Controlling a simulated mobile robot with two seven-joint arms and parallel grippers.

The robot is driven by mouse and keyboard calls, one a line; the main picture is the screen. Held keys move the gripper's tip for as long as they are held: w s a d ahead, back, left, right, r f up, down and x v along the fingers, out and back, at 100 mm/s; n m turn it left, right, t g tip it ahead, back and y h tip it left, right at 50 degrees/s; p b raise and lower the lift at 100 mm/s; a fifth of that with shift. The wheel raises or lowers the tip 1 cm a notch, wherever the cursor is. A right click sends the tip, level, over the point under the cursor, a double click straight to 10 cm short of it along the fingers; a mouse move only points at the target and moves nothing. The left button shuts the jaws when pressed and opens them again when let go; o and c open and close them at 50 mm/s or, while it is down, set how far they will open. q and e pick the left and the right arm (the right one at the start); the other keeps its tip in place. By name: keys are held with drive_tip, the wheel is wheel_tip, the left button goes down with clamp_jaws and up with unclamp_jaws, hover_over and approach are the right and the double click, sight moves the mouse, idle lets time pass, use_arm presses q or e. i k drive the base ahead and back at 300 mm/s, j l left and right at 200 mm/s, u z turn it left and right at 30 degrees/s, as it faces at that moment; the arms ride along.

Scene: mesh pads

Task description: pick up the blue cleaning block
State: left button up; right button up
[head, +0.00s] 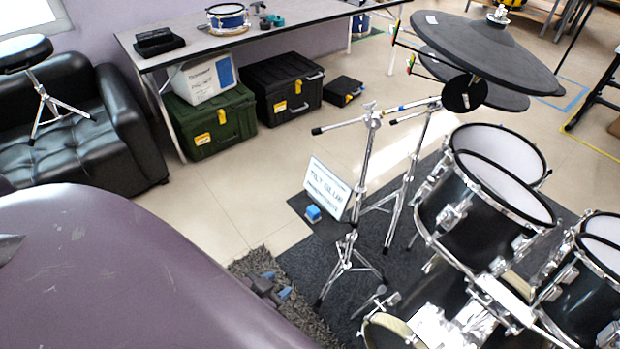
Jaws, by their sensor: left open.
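The blue cleaning block (313,214) is a small bright blue cube with a lighter top. It lies on a dark mat (298,203) on the floor, just left of the foot of a white sign. My left gripper (277,284) is grey with blue fingertips. It shows below and left of the block in the picture, over the shaggy grey rug. Its fingers are apart with nothing seen between them, and it is clear of the block. My right gripper is not in view.
A white sign (327,188) and a chrome cymbal stand (363,180) are close to the block's right. A drum kit (485,200) fills the right side. A green case (212,122) and a black case (282,88) stand under the table. Tiled floor left of the block is clear.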

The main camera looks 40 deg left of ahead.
sight(313, 212)
drive_tip(key=j+z, duration=0.4)
drive_tip(key=j, duration=1.6)
drive_tip(key=k, duration=0.05)
